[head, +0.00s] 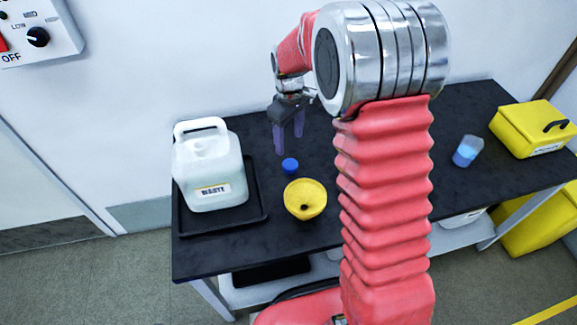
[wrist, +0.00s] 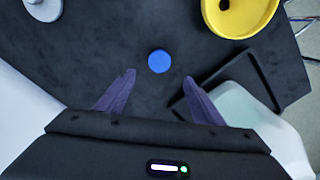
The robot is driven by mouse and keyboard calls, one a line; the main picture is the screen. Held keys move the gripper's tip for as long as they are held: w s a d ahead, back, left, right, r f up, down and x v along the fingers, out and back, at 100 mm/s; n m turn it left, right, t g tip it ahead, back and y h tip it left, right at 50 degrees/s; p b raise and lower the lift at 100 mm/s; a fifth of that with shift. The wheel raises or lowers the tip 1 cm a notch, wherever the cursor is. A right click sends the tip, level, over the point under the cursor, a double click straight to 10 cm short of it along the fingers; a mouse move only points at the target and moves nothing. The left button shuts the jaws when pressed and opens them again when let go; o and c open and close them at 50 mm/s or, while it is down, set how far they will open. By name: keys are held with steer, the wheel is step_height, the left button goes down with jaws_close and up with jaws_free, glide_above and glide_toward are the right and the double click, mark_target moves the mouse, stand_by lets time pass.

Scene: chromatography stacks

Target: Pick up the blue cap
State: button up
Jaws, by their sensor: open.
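The blue cap (head: 290,165) is a small round disc lying on the dark bench top. It also shows in the wrist view (wrist: 158,61), a little beyond the fingertips and roughly centred between them. My gripper (head: 290,143) is open and empty, its purple fingers pointing down at the bench behind the cap in the head view. In the wrist view both fingers of my gripper (wrist: 157,78) are spread apart, with the cap not between them or touched.
A yellow funnel (head: 305,190) stands close in front of the cap. A white waste jug (head: 209,168) stands in a black tray (head: 248,214) at the left. A beaker with blue liquid (head: 466,150) and a yellow case (head: 533,128) are at the right.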

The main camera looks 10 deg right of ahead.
glide_above(290, 164)
step_height(290, 164, down, 6)
steer(key=shift+w+a+r, duration=0.1)
steer(key=shift+w, duration=0.05)
steer(key=shift+f, duration=2.7)
steer(key=shift+c, duration=0.5)
steer(key=c, duration=1)
steer(key=shift+r, duration=0.15)
step_height(290, 164, up, 10)
